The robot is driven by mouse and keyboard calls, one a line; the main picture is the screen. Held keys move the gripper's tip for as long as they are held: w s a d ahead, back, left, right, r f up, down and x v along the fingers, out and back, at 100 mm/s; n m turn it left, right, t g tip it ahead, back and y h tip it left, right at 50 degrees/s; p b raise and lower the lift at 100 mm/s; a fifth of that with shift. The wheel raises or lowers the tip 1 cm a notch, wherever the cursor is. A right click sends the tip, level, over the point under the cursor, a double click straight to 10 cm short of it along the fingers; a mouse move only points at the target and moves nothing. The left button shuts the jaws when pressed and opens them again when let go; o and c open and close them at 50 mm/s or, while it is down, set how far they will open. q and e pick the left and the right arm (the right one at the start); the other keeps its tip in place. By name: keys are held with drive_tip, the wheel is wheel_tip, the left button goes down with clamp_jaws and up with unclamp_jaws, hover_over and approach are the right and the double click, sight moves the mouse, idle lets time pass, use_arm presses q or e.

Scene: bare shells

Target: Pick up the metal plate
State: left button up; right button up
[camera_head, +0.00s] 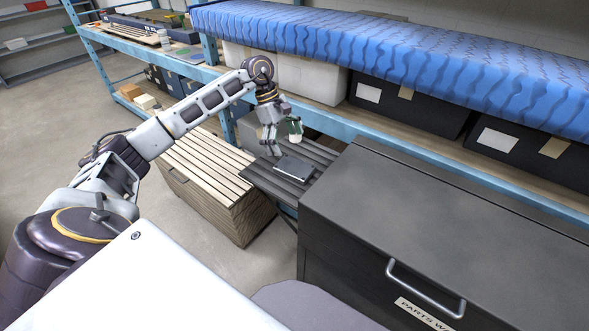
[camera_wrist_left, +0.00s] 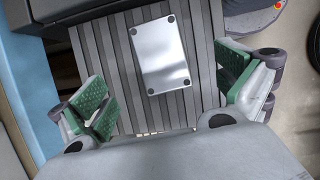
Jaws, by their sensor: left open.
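The metal plate (camera_wrist_left: 160,55) is a flat silver rectangle with a dark dot at each corner. It lies on a dark slatted surface (camera_wrist_left: 205,60), between and ahead of my open fingers in the left wrist view. In the head view the plate (camera_head: 294,168) looks dark grey on the slatted surface (camera_head: 270,185). My left gripper (camera_wrist_left: 166,95) is open and empty, its green pads wide apart. In the head view the left gripper (camera_head: 283,140) hangs just above and behind the plate, apart from it. My right gripper is not in view.
A dark grey cabinet (camera_head: 440,205) with a handle stands right of the slatted surface. A wooden slatted crate (camera_head: 205,170) stands to its left. Behind is a blue-framed shelf (camera_head: 390,135) holding black boxes (camera_head: 410,105), under a blue covered slab (camera_head: 400,45). Open floor lies at left.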

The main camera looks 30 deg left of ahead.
sight(290, 165)
use_arm(q)
drive_tip(key=shift+x, duration=1.7)
